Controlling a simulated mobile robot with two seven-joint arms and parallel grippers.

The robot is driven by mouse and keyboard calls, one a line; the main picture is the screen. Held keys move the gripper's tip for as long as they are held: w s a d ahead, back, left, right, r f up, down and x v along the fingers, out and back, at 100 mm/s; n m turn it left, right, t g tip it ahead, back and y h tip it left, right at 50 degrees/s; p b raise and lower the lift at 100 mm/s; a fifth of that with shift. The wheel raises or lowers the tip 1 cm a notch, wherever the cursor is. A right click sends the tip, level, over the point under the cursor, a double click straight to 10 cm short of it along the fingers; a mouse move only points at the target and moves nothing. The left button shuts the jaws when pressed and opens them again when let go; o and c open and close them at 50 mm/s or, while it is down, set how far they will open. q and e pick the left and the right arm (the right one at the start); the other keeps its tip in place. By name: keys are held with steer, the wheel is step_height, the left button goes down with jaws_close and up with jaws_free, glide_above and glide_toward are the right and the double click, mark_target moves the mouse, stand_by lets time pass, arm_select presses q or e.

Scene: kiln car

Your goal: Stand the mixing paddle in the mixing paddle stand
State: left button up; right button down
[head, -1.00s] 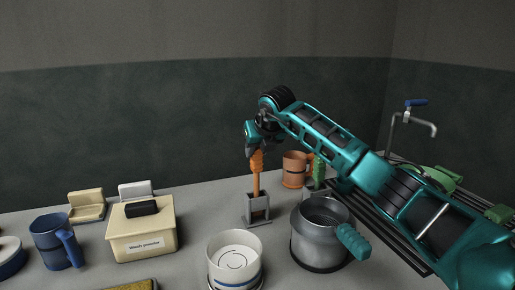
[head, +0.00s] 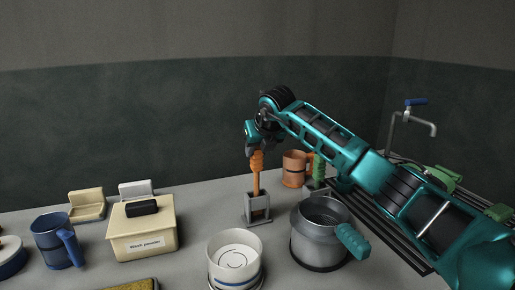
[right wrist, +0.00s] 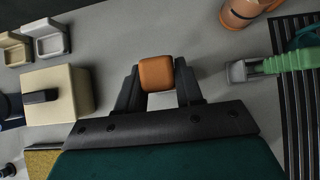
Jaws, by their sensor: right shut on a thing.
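The mixing paddle has an orange handle (head: 257,162) and stands upright, its lower end down at the grey mixing paddle stand (head: 257,208) on the counter. Whether its tip rests on the stand's bottom cannot be told. My right gripper (head: 254,146) is shut on the top of the orange handle. In the right wrist view the handle's end (right wrist: 156,73) sits between the two dark fingers, and the stand is hidden there. My left gripper is not in view.
A steel pot (head: 318,248) with a teal handle and a white container (head: 234,266) stand in front. An orange mug (head: 295,170) and a green-handled tool (head: 319,170) are behind right. A cream box (head: 140,238) and a blue mug (head: 52,243) are left.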

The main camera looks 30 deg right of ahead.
steer(key=shift+f+b, duration=0.4)
steer(key=shift+f, duration=0.15)
stand_by(0.7)
steer(key=c, duration=0.6)
jaws_free()
steer(key=shift+c, duration=0.2)
steer(key=p+v, duration=0.2)
steer(key=v, duration=0.6)
steer(key=shift+p, duration=0.4)
stand_by(0.8)
stand_by(0.5)
steer(key=v, duration=1.3)
steer(key=shift+f, duration=0.1)
